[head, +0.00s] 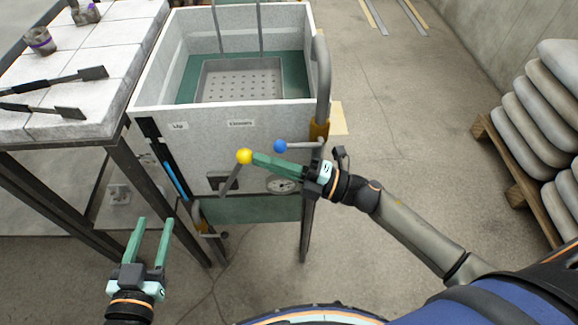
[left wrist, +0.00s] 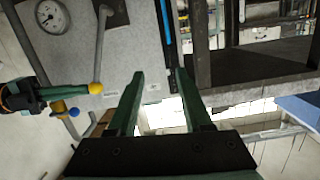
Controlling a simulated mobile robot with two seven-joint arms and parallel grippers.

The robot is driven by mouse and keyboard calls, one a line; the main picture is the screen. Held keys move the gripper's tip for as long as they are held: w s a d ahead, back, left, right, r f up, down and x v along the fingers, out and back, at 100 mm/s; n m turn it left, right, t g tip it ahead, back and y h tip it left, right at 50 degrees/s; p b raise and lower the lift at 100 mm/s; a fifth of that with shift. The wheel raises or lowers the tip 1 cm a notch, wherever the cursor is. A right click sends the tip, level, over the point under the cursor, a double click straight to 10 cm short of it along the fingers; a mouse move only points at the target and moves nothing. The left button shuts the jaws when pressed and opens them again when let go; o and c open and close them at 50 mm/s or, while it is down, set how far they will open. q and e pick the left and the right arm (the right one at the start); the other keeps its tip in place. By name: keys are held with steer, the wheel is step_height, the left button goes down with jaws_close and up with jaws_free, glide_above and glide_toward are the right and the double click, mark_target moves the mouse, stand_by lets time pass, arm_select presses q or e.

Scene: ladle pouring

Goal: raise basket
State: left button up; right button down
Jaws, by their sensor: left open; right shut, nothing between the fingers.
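The basket (head: 240,84) is a grey perforated tray sitting low inside the white tank (head: 222,118), with two thin rods rising from it. A lever with a yellow knob (head: 244,156) and a lever with a blue knob (head: 280,146) stick out at the tank's front. My right gripper (head: 256,160) is shut, its fingertips at the yellow knob; I cannot tell if they touch. My left gripper (head: 151,222) is open and empty, low at the front left of the tank. The left wrist view also shows the yellow knob (left wrist: 95,88) and the blue knob (left wrist: 73,112).
A tiled table (head: 105,50) with dark tools and small pots stands left of the tank. A round gauge (head: 283,186) is on the tank's front. A pallet of stacked sacks (head: 540,115) stands at the right. The floor between is clear.

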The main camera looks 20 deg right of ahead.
arm_select(q)
steer(key=s+f+g+p, duration=0.1)
steer(key=s+f+g, duration=0.2)
steer(key=f, duration=0.3)
steer(key=s+f+n+g+y+p, duration=0.1)
steer(key=s+f+g, duration=0.2)
steer(key=f, duration=0.4)
steer(key=shift+s+d+n+g, duration=0.15)
steer(key=shift+s+n+g, duration=0.15)
steer(key=shift+s, duration=0.45)
arm_select(e)
steer(key=shift+w+a+r+h, duration=0.15)
steer(key=shift+a+r+h, duration=0.15)
steer(key=shift+a+r, duration=0.15)
